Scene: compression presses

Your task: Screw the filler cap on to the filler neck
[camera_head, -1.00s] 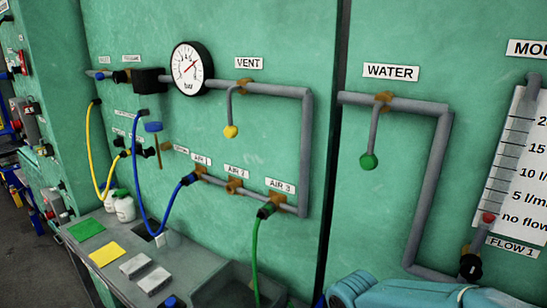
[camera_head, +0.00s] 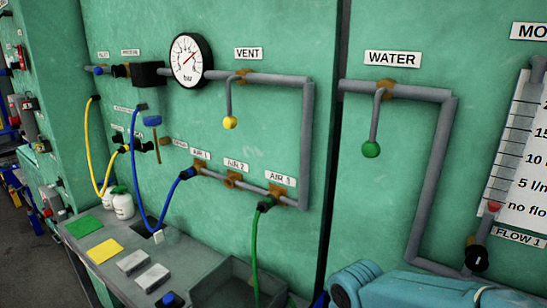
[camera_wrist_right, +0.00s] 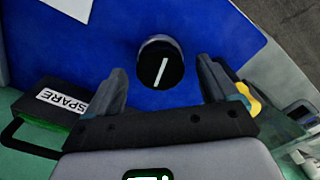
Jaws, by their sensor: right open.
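In the right wrist view, a round black cap (camera_wrist_right: 160,68) with a white bar across its face stands out from a blue surface (camera_wrist_right: 70,52). I cannot tell for certain whether it is the filler cap, and no bare filler neck can be made out. My right gripper (camera_wrist_right: 163,82) is open, its two grey fingers on either side of the cap's lower part in the picture. Gaps show between the fingers and the cap. My left gripper is in neither view.
A box with a SPARE label (camera_wrist_right: 62,102) lies left of my right gripper, and a yellow part (camera_wrist_right: 248,98) lies right of it. In the head view, a grey bench (camera_head: 105,278) stands below the green panel (camera_head: 270,140) with pipes and hoses.

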